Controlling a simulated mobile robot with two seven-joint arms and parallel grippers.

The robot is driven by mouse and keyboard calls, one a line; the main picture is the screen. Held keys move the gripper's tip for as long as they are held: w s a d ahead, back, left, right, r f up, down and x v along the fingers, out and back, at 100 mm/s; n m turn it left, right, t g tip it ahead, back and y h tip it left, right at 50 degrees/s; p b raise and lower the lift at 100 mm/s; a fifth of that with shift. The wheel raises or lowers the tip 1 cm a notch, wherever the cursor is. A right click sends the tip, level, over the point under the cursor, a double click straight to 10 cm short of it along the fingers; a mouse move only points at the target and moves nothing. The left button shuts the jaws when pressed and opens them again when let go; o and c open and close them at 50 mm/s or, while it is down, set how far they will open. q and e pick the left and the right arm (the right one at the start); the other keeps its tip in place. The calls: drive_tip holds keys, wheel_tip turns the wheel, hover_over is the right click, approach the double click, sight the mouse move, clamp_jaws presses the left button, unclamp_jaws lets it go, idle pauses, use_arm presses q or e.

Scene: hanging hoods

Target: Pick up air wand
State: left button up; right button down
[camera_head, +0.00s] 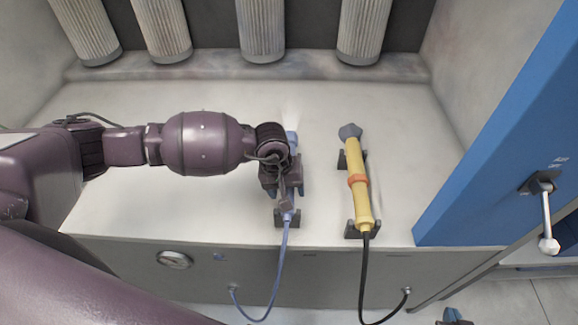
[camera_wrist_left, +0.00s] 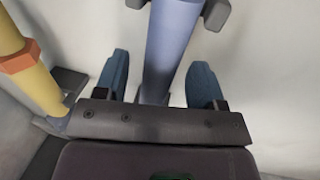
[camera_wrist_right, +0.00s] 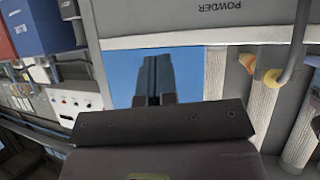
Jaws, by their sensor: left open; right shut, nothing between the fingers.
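A blue wand (camera_head: 292,140) with a blue hose lies in dark holders on the pale hood floor, mostly hidden under my left gripper in the head view. A yellow wand (camera_head: 360,190) with an orange band, grey tip and black hose lies to its right. No label shows which is the air wand. My left gripper (camera_wrist_left: 160,80) is open, its fingers on either side of the blue wand (camera_wrist_left: 170,50) in the left wrist view; I see no finger closed on it. My right gripper (camera_wrist_right: 153,78) is shut and empty, away from the wands.
A blue panel (camera_head: 500,130) with a handle (camera_head: 546,215) stands at the right. Several ribbed filter cylinders (camera_head: 260,30) hang at the back. A gauge (camera_head: 174,259) is on the front wall. The yellow wand is close beside my left gripper. The hood floor is otherwise clear.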

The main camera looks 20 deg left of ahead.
use_arm(q)
drive_tip(key=shift+d+f, duration=0.1)
drive_tip(key=shift+f, duration=0.15)
drive_tip(key=shift+c, duration=0.4)
drive_tip(key=c, duration=1)
use_arm(e)
drive_tip(key=shift+s+d+f, duration=0.2)
drive_tip(key=shift+s+f, duration=0.1)
drive_tip(key=shift+s, duration=0.2)
use_arm(q)
drive_tip(key=shift+r, duration=0.1)
use_arm(e)
drive_tip(key=shift+w, duration=0.1)
